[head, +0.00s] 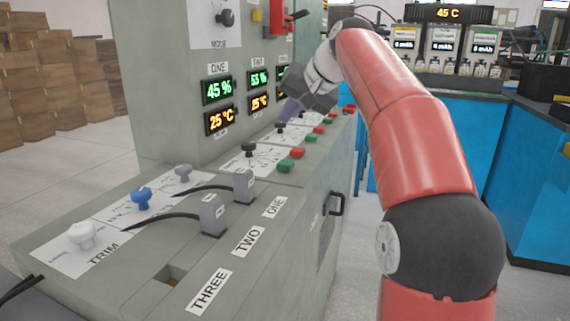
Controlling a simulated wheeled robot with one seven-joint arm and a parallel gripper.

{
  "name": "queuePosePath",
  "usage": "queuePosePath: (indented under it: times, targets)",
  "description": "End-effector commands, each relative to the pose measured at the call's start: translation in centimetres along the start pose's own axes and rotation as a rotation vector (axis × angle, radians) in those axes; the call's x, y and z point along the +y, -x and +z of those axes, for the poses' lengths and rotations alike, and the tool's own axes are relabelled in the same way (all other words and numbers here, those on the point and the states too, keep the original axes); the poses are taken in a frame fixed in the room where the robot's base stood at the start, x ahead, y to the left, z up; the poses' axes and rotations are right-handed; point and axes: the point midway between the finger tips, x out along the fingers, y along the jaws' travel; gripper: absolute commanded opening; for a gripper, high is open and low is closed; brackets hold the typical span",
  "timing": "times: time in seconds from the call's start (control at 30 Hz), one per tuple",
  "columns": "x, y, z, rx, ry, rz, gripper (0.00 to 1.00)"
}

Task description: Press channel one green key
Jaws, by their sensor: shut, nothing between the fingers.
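The nearest green key (285,165) is on the console's sloping top, beside a red key (297,153) and a black knob (249,149). It is the pair closest to the display column marked ONE (217,68), but I cannot read a channel label at the keys. A second green key (318,130) sits farther along, with more keys beyond. My gripper (284,117) is shut and empty. It points down over the console, appearing beyond the nearest green key and apart from it. Its tips overlap the view of a farther knob, so exact height is unclear.
Two grey plugs (212,214) with black cables stand in the near panel, by labels ONE, TWO and THREE. White (83,236) and blue (141,198) knobs are at left. A handle (335,204) juts from the console side. Blue cabinets (480,140) stand at right.

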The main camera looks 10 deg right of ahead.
Motion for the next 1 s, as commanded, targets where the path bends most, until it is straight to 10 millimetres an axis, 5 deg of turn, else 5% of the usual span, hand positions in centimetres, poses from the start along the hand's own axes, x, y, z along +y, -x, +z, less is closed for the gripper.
queuePosePath:
  times: [0.53, 1.0]
  targets:
    - [3.7, -5.0, 3.7, 0.0, 0.0, 0.001, 0.0]
    - [4.0, -5.5, 4.0, -0.001, 0.0, 0.0, 0.0]
